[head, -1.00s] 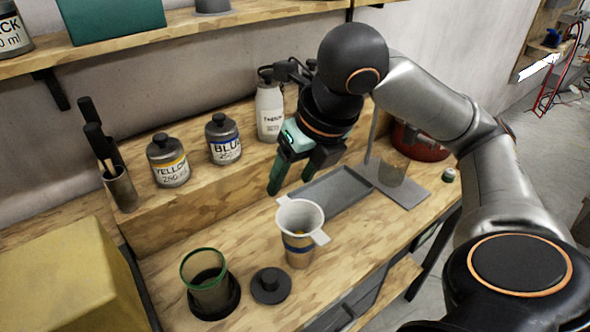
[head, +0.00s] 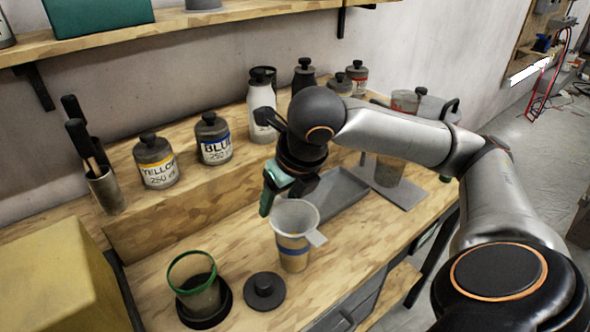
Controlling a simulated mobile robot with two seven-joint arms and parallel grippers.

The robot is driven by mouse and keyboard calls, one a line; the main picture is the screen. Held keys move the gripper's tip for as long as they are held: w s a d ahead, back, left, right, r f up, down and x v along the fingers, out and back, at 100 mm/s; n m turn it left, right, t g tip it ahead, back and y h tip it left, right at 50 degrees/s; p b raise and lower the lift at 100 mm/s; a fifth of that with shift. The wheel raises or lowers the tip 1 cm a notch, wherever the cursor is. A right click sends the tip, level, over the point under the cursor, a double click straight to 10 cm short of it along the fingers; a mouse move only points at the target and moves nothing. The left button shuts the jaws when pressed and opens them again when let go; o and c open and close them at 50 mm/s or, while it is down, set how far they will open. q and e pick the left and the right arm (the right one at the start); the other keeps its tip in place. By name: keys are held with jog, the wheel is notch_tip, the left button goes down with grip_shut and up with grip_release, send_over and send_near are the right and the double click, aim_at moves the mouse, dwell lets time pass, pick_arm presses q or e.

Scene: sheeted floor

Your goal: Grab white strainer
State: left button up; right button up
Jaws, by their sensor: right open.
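The white strainer (head: 296,213) sits in the mouth of a tan cup with a blue band (head: 293,252) on the wooden bench. One of its tabs sticks out to the right. My right gripper (head: 284,200) is just behind the strainer, with its green finger pointing down near the strainer's rear left rim. It is open, and I see nothing between its fingers; the second finger is partly hidden. I cannot tell whether it touches the strainer. My left gripper is not in view.
A green-rimmed container (head: 195,280) and a dark round lid (head: 265,291) stand in front. A grey tray (head: 343,197) lies behind the cup. Yellow (head: 156,161) and blue (head: 213,139) labelled jars stand on the raised shelf. A yellow box (head: 55,270) fills the lower left.

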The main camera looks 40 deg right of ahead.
jog(key=shift+w+f, duration=0.25)
jog(key=shift+f, duration=0.35)
grip_shut()
jog(key=shift+r, duration=0.1)
